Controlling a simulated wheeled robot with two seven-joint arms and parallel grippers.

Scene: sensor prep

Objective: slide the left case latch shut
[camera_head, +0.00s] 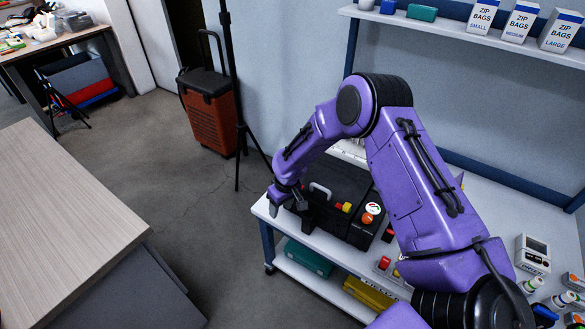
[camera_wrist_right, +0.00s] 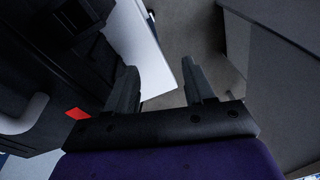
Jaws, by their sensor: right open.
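The black case (camera_head: 345,180) stands on the white table, with a pale handle (camera_head: 320,189) on it. The case also fills the left of the right wrist view (camera_wrist_right: 50,62), where its handle (camera_wrist_right: 25,115) shows too. A dark block (camera_wrist_right: 78,16) on the case in that view could be a latch; I cannot tell, nor whether it is shut. My right gripper (camera_head: 286,203) is open and empty at the case's left end, and its two fingers (camera_wrist_right: 161,78) are apart over the table edge. My arm hides part of the case. My left gripper is not in view.
Red and yellow pieces (camera_head: 343,207) and an orange round item (camera_head: 367,218) lie at the case's front. The white table (camera_head: 335,252) ends just left of the case, with open floor beyond. A tripod pole (camera_head: 238,120) and an orange trolley case (camera_head: 211,120) stand behind.

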